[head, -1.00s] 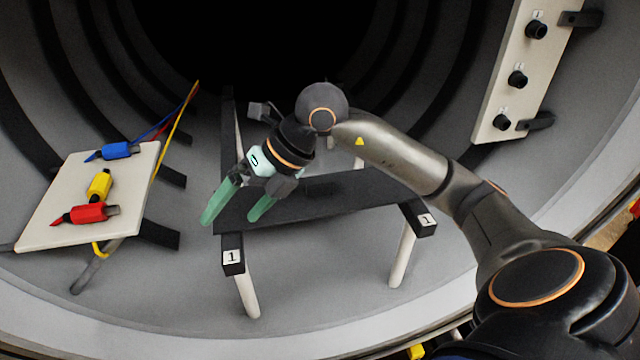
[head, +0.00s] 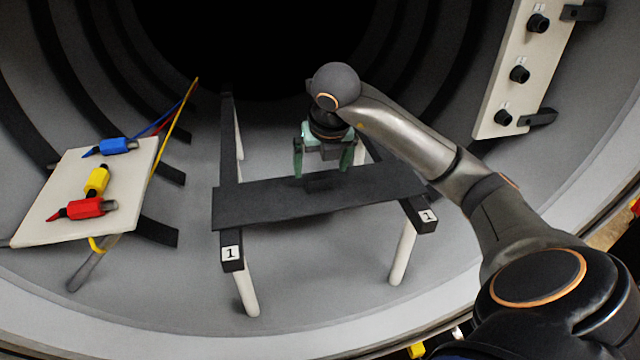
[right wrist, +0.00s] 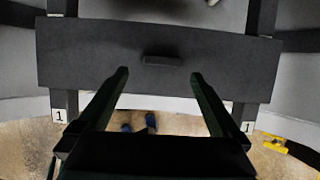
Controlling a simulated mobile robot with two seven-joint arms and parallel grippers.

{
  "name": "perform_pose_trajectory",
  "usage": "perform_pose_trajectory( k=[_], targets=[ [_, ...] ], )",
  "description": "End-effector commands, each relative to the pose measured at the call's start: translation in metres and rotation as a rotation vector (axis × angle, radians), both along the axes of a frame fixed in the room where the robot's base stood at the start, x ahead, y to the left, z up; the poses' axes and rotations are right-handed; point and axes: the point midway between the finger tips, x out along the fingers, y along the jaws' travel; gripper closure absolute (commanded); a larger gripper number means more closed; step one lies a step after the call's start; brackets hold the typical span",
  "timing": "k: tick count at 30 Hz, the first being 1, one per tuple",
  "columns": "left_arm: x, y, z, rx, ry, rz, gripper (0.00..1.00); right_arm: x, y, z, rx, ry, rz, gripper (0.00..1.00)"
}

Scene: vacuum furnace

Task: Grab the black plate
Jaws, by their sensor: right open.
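The black plate (head: 270,200) lies flat across two dark rails on pale legs inside the furnace. A small raised block, like a handle (head: 319,184), stands near its middle. In the right wrist view the plate (right wrist: 90,55) spans the picture and its handle (right wrist: 162,61) shows between and beyond the fingertips. My right gripper (head: 324,174) is open and points down at the handle, with a green finger on either side. I cannot tell its exact height above the plate. Its fingers (right wrist: 159,72) also show in the right wrist view, apart and empty. My left gripper is not in view.
A pale board (head: 60,190) with blue, yellow and red connectors and cables stands at the left. A pale panel (head: 515,75) with black knobs is on the right wall. The rails (head: 232,245) carry labels reading 1. Space above the plate's left part is free.

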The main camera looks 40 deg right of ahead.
Motion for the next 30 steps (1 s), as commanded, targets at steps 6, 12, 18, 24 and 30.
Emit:
perform_pose_trajectory(
  k=[6, 12, 18, 24, 30],
  targets=[
    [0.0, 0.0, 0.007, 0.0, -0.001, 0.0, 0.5, 0.01, -0.01, -0.023, 0.003, 0.007, -0.001, 0.0],
    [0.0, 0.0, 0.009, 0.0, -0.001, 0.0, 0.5, 0.018, -0.015, -0.045, 0.001, 0.003, 0.001, 0.0],
    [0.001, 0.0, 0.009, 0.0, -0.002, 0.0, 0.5, 0.019, -0.015, -0.047, 0.0, 0.0, 0.001, 0.0],
    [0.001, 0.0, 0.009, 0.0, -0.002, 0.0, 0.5, 0.019, -0.015, -0.047, 0.0, 0.0, 0.001, 0.16],
    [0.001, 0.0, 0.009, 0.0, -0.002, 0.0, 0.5, 0.019, -0.015, -0.046, 0.0, 0.0, 0.001, 0.38]
  ],
)
